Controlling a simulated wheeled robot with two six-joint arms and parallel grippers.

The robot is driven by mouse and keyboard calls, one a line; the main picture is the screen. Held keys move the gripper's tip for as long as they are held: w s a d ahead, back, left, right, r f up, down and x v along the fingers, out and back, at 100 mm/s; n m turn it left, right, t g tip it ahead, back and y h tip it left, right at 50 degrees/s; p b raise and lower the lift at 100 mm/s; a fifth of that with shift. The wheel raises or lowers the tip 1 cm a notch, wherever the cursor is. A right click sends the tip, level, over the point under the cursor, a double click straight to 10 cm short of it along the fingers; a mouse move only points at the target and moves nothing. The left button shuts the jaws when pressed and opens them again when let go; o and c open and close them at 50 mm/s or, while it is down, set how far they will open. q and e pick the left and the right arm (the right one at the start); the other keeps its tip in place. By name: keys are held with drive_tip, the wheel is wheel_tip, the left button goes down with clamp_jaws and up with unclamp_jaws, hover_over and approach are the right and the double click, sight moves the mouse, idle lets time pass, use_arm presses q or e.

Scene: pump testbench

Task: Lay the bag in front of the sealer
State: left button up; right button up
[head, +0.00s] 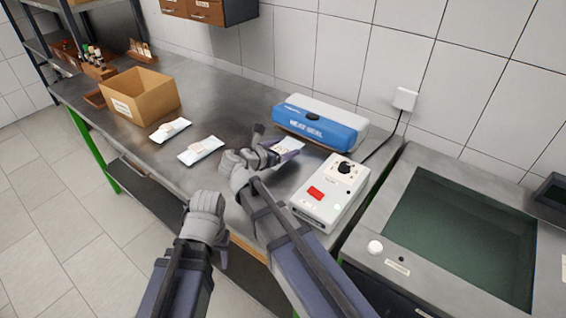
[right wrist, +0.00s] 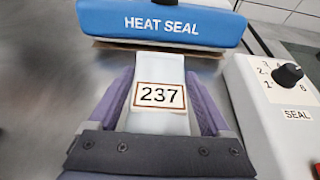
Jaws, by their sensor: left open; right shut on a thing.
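The white bag labelled 237 (right wrist: 160,94) lies between the purple fingers of my right gripper (right wrist: 160,108), which is shut on it. Its far end is at the front edge of the blue heat sealer (right wrist: 160,22), close to the brown strip. In the head view, my right gripper (head: 277,155) holds the bag (head: 289,146) just in front of the sealer (head: 318,125), and part of the bag is hidden. Whether the bag touches the bench is unclear. My left gripper (head: 207,207) is open and empty, at the bench's front edge, its fingers hard to make out.
Two other white bags (head: 200,150) (head: 170,129) lie on the bench to the left, near an open cardboard box (head: 140,94). A control box with a dial and red switch (head: 330,192) stands right of my right gripper. A dark-green basin (head: 460,240) is further right.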

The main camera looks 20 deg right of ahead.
drive_tip(key=shift+f+b, duration=1.8)
drive_tip(key=shift+b, duration=0.05)
drive_tip(key=shift+f, duration=0.25)
drive_tip(key=o, duration=1.4)
drive_tip(key=shift+r, duration=0.1)
drive_tip(key=shift+r, duration=0.1)
